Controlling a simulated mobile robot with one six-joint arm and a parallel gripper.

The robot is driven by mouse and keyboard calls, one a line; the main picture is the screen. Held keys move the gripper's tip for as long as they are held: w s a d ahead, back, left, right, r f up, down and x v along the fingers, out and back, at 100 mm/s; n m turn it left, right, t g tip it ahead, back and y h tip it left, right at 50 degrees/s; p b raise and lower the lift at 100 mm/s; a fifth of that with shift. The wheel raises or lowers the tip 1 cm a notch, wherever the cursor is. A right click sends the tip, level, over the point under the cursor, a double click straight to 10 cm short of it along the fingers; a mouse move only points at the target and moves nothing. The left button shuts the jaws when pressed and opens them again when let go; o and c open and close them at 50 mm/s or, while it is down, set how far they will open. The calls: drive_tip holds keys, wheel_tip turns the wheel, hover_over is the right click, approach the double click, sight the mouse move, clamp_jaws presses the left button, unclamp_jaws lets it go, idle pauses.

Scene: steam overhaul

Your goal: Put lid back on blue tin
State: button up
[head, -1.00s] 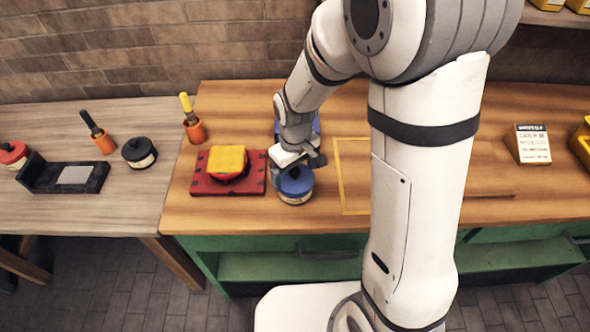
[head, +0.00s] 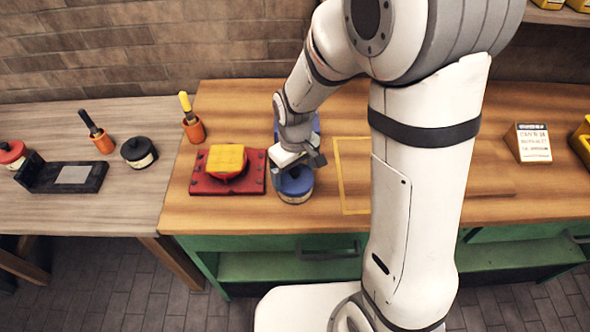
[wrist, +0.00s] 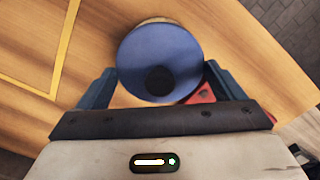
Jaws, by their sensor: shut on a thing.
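The blue lid (head: 295,180) is a round disc with a dark knob, at the front of the wooden bench in the head view. In the wrist view the lid (wrist: 148,48) sits between the two fingers of my gripper (wrist: 159,72), which is shut on it at its edges. My gripper (head: 300,165) comes at it from behind and above in the head view. The tin (head: 295,199) shows as a pale labelled body right under the lid. Whether the lid is fully seated or slightly above the tin cannot be told.
A red plate (head: 201,187) with a yellow-topped red piece (head: 227,159) is close on the left. A blue object (head: 317,122) is partly hidden behind my gripper. A yellow outline (head: 343,180) marks bare bench to the right. An orange holder (head: 196,131) stands behind left.

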idle(0.3)
drive_tip(key=o, duration=0.7)
drive_tip(key=shift+o, duration=0.2)
drive_tip(key=shift+r, duration=0.1)
drive_tip(key=shift+r+p, duration=2.55)
drive_tip(key=shift+r, duration=0.85)
clamp_jaws()
